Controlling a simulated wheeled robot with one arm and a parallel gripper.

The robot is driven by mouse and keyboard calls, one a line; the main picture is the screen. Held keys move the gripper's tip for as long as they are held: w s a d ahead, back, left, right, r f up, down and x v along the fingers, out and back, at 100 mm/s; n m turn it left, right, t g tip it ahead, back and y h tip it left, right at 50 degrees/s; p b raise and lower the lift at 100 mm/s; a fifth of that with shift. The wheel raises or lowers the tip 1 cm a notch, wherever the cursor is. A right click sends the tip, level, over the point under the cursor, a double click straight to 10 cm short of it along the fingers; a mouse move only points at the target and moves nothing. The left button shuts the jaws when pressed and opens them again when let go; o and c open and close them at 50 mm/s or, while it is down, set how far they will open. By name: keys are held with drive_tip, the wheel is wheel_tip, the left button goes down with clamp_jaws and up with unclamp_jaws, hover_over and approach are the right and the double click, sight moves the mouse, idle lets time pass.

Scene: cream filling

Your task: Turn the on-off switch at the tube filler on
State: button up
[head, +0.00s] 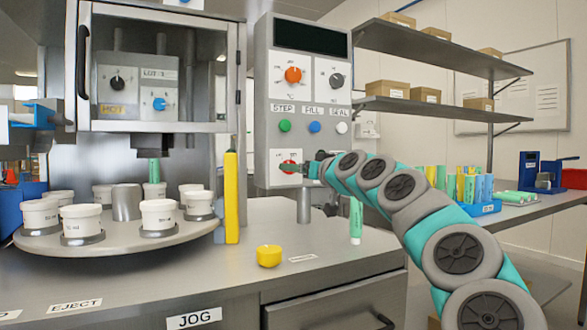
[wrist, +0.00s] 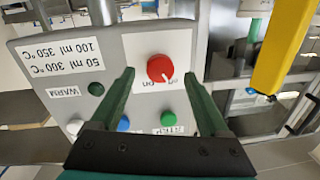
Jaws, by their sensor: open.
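The tube filler's control panel (head: 262,100) stands upright at the centre of the head view. Its red round switch (head: 291,163) is low on the panel, partly covered by my gripper (head: 300,168). The wrist view, which shows the panel upside down, has the red switch (wrist: 160,68) on a white plate. A small white mark on the switch points down and slightly right there, near small on-off lettering. My gripper (wrist: 158,74) is open and empty, with one finger on each side of the switch. Gaps show between both fingers and the switch; I cannot tell the depth.
A yellow post (head: 231,197) stands left of the panel. A turntable (head: 125,240) with white jars is farther left. A yellow cap (head: 268,256) lies on the counter.

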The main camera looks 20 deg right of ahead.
drive_tip(key=shift+w+a, duration=0.15)
drive_tip(key=shift+w, duration=1.1)
drive_tip(key=shift+c, duration=0.4)
clamp_jaws()
